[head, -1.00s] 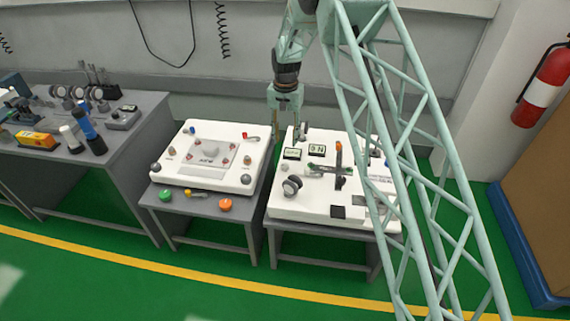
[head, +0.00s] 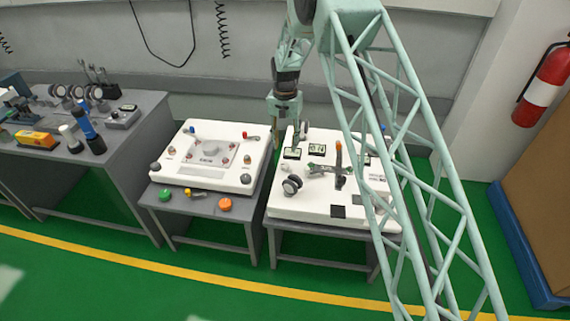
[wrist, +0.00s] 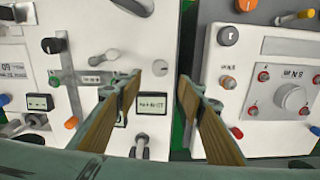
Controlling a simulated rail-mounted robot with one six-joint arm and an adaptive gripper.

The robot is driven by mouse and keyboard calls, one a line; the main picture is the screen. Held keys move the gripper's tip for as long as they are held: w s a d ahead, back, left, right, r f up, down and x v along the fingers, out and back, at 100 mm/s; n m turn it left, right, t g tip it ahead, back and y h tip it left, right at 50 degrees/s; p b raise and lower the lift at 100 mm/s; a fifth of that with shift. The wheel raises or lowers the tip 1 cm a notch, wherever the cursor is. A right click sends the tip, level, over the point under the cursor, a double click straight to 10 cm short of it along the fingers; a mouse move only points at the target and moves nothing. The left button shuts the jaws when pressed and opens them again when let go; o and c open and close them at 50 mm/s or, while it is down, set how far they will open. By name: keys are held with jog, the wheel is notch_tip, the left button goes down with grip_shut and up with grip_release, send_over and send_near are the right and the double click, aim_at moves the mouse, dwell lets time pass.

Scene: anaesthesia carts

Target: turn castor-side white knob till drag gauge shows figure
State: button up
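The white-topped cart (head: 310,212) on the right carries a dark-wheeled castor (head: 292,184). A small white knob (head: 285,169) sits just behind the castor; what looks like the same knob shows in the wrist view (wrist: 108,55). Two small display gauges stand at the back, a left one (head: 291,153) and a right one (head: 317,149). Their figures are too small to read surely, and which is the drag gauge is unclear. My gripper (head: 283,120) hangs above the back left of this cart. In the wrist view its wooden-faced fingers (wrist: 160,90) are apart with nothing between them.
A second white-topped cart (head: 222,183) stands close on the left, with coloured knobs around a grey plate. A grey bench with tools (head: 125,150) is farther left.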

aim_at(285, 164)
notch_tip(285, 164, down, 11)
jog(key=shift+f+b, duration=0.1)
jog(key=shift+b, duration=0.95)
jog(key=c, duration=0.8)
jog(key=shift+c, duration=0.2)
jog(key=shift+n, duration=0.5)
jog(key=n+p, duration=0.1)
jog(key=n, duration=0.3)
jog(key=shift+n, duration=0.3)
jog(key=n, duration=0.6)
jog(key=shift+p, duration=0.35)
